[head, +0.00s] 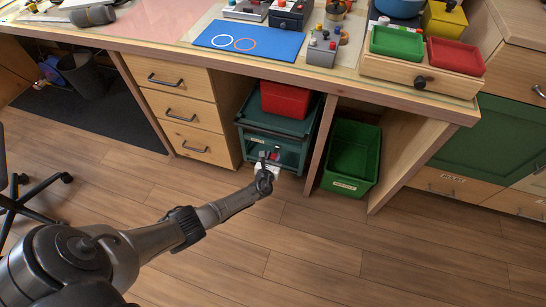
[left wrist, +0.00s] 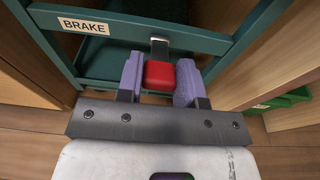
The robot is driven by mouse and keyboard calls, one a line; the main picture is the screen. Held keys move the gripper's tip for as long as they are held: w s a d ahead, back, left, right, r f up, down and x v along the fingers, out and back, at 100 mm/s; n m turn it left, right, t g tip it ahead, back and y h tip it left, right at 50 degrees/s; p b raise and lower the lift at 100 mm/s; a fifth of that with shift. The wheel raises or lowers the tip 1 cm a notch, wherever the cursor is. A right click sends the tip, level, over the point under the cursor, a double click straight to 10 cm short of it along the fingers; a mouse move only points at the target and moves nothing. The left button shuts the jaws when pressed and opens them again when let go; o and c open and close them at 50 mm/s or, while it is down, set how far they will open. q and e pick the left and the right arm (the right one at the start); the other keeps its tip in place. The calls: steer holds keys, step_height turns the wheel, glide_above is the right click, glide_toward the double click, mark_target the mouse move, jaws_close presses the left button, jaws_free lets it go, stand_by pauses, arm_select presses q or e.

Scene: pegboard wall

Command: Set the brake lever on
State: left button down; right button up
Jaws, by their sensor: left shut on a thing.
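The brake lever is a red block on a short dark metal strip, on the front rail of a teal cart (head: 270,123) under the workbench. In the left wrist view the lever's red handle (left wrist: 159,75) sits between the purple finger pads of my left gripper (left wrist: 158,84), which is shut on it. A label reading BRAKE (left wrist: 83,26) is on the teal rail to the left of the lever. In the head view my left gripper (head: 268,163) reaches the cart's front, and the lever is small and partly hidden there. My right gripper is not in view.
A red bin (head: 285,99) sits on top of the cart. Wooden drawers (head: 182,112) stand left of it. A bench leg (head: 320,140) and a green bin (head: 350,158) are on its right. The wooden floor in front is clear.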

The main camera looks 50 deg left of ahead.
arm_select(q)
steer(key=shift+s+f+t, duration=0.15)
steer(key=shift+f+t, duration=0.35)
steer(key=shift+f, duration=0.2)
steer(key=shift+y, duration=0.3)
steer(key=shift+t, duration=0.3)
steer(key=c, duration=0.8)
jaws_free()
steer(key=shift+d+r, duration=0.1)
steer(key=shift+o, duration=0.2)
steer(key=p+v, duration=0.6)
steer(key=v, duration=0.8)
steer(key=shift+p, duration=0.3)
